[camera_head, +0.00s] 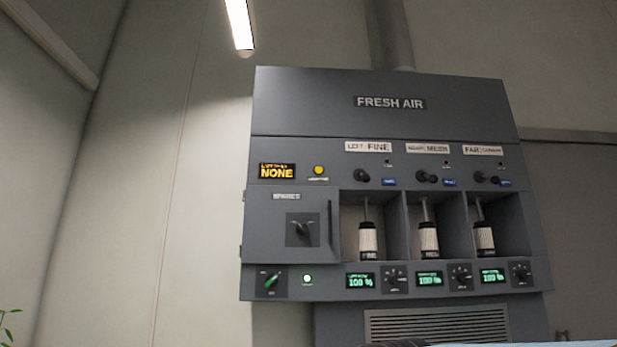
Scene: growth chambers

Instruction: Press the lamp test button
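A grey wall cabinet (300,117) marked FRESH AIR fills the right half of the head view. On its upper left face is a round yellow button or lamp (319,170), with a small label under it too small to read for sure; it may be the lamp test button. Left of it is a black display (277,171) reading NONE in yellow. A small round light (307,279), lit whitish green, sits low on the panel beside a green-handled switch (271,280). My gripper is not in view, and nothing covers the panel face.
Three open bays hold cartridges, such as the left one (368,241), with knobs above and green 100 % displays (361,281) below. A SPARES door (264,228) with a dark handle is shut. A plant (8,325) shows at lower left. The wall left of the cabinet is bare.

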